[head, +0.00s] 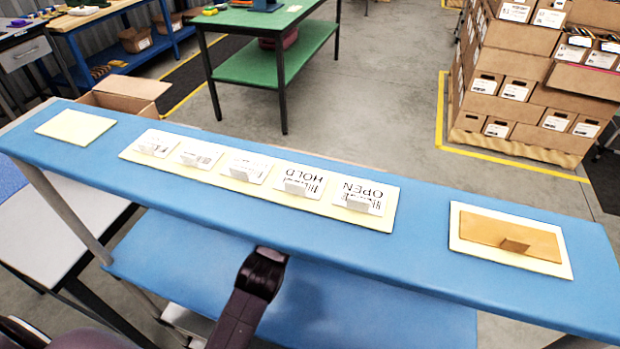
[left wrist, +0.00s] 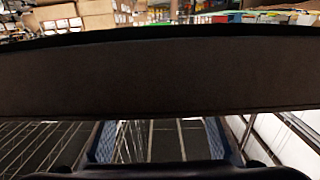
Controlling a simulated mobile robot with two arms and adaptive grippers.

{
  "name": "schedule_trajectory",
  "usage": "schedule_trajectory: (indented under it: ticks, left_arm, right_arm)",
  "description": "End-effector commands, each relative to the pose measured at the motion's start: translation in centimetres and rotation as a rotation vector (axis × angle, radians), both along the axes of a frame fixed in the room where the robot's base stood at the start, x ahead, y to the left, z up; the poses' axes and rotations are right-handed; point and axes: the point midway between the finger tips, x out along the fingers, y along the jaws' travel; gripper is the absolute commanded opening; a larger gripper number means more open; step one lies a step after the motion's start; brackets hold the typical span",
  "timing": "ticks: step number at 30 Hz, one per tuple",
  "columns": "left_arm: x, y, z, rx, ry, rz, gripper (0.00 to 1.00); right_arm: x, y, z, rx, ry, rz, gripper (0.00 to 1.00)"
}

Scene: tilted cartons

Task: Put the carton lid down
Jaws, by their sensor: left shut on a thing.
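A flat brown cardboard panel (head: 512,236) with a small upright tab lies on a cream mat (head: 465,250) at the right end of the blue top shelf. In the left wrist view, a wide dark brown panel (left wrist: 160,78) spans the picture. I cannot tell whether it is the carton lid. My left gripper (left wrist: 160,138) shows below it, its two fingers reaching up to the panel. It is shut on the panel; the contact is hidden. In the head view, a dark arm of mine runs under the shelf's front edge, its gripper hidden. My right gripper is out of view.
The blue shelf (head: 430,205) carries a long cream mat (head: 385,222) with several white tabbed cards and a bare cream mat (head: 76,127) at left. An open carton (head: 120,95) stands behind. A lower blue shelf (head: 390,310) is clear. Stacked cartons (head: 520,90) stand back right.

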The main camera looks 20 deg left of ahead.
Motion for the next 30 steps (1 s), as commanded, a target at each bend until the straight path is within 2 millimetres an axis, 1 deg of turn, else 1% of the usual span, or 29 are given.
schedule_trajectory:
  ticks: [6, 14, 17, 18, 22, 30]
  left_arm:
    - [0.0, 0.0, -0.4, 0.0, 0.0, 0.0, 0.17]
    - [0.0, 0.0, -1.1, 0.0, -0.001, 0.0, 0.17]
    - [0.0, 0.0, -1.1, 0.001, -0.002, 0.0, 0.17]
    - [0.0, 0.0, -1.1, 0.001, -0.001, 0.0, 0.44]
    - [0.0, 0.0, -1.1, 0.001, 0.0, 0.0, 0.59]
    - [0.0, 0.0, -1.1, 0.001, 0.0, 0.0, 0.6]
  right_arm:
    - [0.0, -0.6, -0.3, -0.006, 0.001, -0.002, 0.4]
    - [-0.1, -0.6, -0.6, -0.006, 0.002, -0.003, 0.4]
    - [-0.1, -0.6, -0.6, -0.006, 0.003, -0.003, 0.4]
    - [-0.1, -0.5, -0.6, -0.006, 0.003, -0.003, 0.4]
    - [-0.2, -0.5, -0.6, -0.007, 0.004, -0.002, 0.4]
    - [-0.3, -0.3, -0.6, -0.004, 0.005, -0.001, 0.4]
